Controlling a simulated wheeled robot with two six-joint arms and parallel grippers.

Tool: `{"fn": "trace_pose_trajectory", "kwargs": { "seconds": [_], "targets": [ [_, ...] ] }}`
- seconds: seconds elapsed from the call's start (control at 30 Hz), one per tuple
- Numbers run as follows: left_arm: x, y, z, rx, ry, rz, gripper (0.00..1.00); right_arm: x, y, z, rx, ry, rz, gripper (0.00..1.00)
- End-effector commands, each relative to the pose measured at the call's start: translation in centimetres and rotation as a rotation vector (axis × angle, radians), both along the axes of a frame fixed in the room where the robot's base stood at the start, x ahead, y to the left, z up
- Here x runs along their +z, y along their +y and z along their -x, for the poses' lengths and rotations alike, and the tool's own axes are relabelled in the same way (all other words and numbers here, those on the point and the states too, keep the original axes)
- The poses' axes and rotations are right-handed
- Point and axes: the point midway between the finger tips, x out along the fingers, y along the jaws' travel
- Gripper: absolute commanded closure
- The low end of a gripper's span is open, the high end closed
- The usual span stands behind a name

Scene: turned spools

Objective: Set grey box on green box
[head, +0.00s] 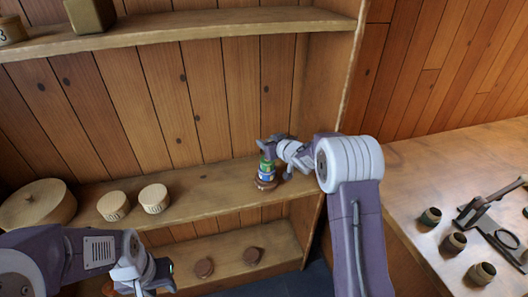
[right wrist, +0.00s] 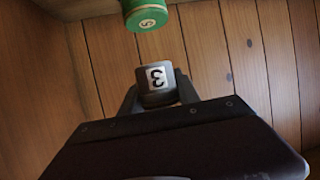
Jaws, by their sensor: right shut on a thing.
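In the right wrist view, my right gripper (right wrist: 158,92) is shut on the grey box (right wrist: 155,72), a small rounded piece with a white label marked 3. The green box (right wrist: 146,14), a small round piece with a pale mark on its end, is at the top of that view, apart from the grey box. In the head view, my right gripper (head: 272,147) is just above the green box (head: 266,164) on the middle shelf; the grey box is not clear there. My left gripper (head: 160,278) is at the lower left, its fingers unclear.
A blue part (head: 265,171) and a brown round piece (head: 265,184) show below the green box's top. A wide round lidded box (head: 36,204) and two pale round boxes (head: 113,205) (head: 153,198) stand left on the shelf (head: 212,190). Brown pieces lie below; a workbench (head: 440,180) stands right.

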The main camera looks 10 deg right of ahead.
Motion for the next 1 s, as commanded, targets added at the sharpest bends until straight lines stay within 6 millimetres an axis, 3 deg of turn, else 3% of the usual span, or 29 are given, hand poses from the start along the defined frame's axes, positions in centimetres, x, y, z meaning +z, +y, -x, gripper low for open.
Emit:
{"fn": "trace_pose_trajectory", "kwargs": {
  "seconds": [0.1, 0.2, 0.33, 0.53, 0.97, 1.0],
  "targets": [
    [0.1, 0.0, 0.0, 0.000, 0.000, 0.000, 0.64, -1.2, 0.6, -2.0, 0.001, 0.000, 0.000, 1.00],
    [0.1, 0.0, 0.0, 0.000, 0.000, 0.000, 0.64, -1.6, 0.8, -2.8, 0.000, -0.001, -0.001, 1.00],
    [0.0, 0.0, 0.0, 0.000, 0.000, 0.000, 0.64, -2.1, 0.8, -2.9, 0.000, 0.000, -0.001, 1.00],
    [-0.8, 0.0, 0.0, 0.000, 0.000, 0.000, 0.64, -5.5, 0.8, -2.8, 0.000, 0.002, 0.000, 1.00],
    [-1.1, 0.0, 0.0, 0.000, 0.000, 0.000, 0.64, -6.2, 0.7, -2.8, 0.000, -0.001, 0.000, 1.00],
    [-1.0, 0.0, 0.0, 0.000, 0.000, 0.000, 0.64, -6.1, 0.7, -2.8, 0.000, -0.001, 0.000, 0.51]
  ]
}}
